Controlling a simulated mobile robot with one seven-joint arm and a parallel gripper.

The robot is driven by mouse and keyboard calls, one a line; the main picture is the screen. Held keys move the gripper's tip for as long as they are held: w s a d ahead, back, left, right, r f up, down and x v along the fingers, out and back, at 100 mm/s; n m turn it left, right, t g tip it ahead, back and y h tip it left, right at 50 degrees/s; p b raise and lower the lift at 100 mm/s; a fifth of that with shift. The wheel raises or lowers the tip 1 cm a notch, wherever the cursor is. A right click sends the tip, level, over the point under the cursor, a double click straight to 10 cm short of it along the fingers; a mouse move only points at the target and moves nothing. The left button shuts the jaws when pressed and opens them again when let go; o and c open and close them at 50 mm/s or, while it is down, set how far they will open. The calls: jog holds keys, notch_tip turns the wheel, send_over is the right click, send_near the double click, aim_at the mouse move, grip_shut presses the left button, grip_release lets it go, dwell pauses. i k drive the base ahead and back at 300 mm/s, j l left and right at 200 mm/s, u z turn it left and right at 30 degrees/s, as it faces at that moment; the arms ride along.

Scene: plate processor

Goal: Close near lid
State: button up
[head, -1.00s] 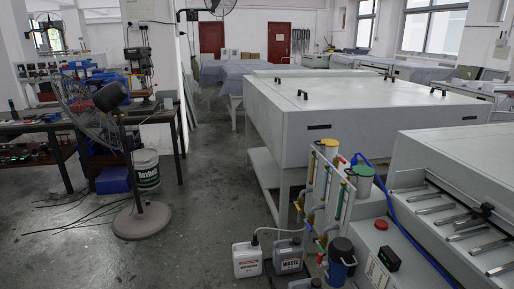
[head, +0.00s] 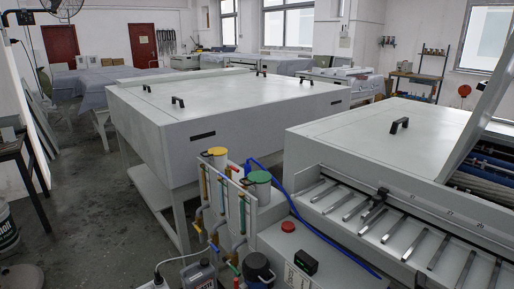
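The plate processor (head: 325,141) stands in the right foreground, a long pale grey machine. One lid with a black handle (head: 398,125) lies flat and shut on its top. At the right edge another lid (head: 490,113) stands raised and tilted, cut off by the frame. Beside it the machine is open, showing rollers (head: 496,170) inside. I cannot see the raised lid's handle. My gripper and arm are not in view.
A feed table with metal bars (head: 400,232) runs along the processor's front. Pipes and filter canisters (head: 228,195), a blue hose and a dark jug (head: 199,274) stand at its left end. A large white cabinet (head: 225,110) stands behind. Bare floor (head: 95,210) lies to the left.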

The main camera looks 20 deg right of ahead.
aim_at(494, 90)
jog(key=i+j+z, duration=0.2)
jog(key=z, duration=0.3)
jog(key=i+j+z, duration=0.2)
jog(key=j+z, duration=0.25)
jog(key=i+j+z, duration=0.1)
jog(key=j+z, duration=0.2)
jog(key=z, duration=0.2)
jog(key=j+z, duration=0.8)
jog(key=j, duration=0.15)
jog(key=j+z, duration=0.3)
jog(key=j, duration=0.15)
